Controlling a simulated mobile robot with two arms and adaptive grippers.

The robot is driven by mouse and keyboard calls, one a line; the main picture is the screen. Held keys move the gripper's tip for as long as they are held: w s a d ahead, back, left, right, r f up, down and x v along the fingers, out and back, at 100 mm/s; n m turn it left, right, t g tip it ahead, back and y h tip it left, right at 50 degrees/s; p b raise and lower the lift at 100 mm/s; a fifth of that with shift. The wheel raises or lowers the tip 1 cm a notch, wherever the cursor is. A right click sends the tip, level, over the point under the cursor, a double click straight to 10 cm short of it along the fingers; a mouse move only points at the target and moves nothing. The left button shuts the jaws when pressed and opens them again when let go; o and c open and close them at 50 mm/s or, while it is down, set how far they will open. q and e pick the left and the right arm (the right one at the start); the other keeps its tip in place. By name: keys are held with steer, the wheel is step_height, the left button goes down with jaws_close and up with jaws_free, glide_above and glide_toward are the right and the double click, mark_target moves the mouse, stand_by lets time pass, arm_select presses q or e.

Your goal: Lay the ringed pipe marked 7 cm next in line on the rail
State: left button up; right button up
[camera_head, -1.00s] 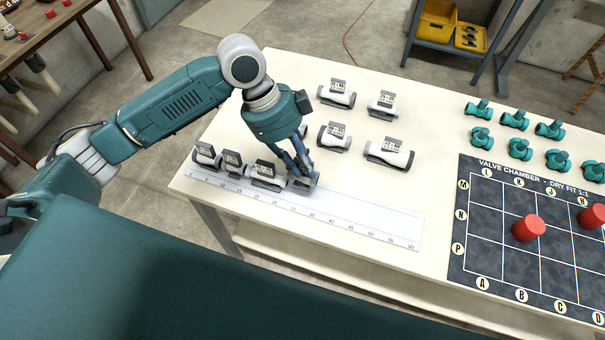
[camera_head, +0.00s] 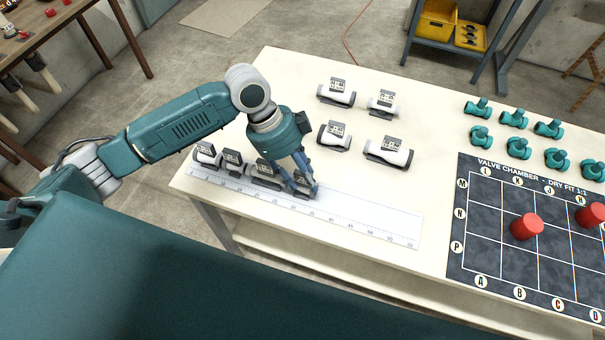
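The rail (camera_head: 365,218) is a white strip with ruler marks along the table's front left edge. Three grey-and-white pipes with dark label tags, the left one (camera_head: 207,156), the middle one (camera_head: 232,161) and the right one (camera_head: 265,171), lie in line on its left part. My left gripper (camera_head: 303,190) points down just right of them, its fingers at a further pipe, mostly hidden, low at the rail. Whether the fingers grip it is unclear. Several similar pipes, such as one (camera_head: 389,151), lie behind the rail. Tag numbers and rings are too small to read. My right gripper is out of view.
The rail is bare right of my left gripper. A dark grid board (camera_head: 490,215) with red cylinders (camera_head: 527,227) lies at the right. Several teal fittings (camera_head: 514,119) stand behind it. The cream table (camera_head: 290,75) is clear at the back left.

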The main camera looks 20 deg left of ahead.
arm_select(q)
steer(key=shift+r, duration=0.1)
steer(key=b+v, duration=0.1)
steer(key=v, duration=1.1)
stand_by(0.4)
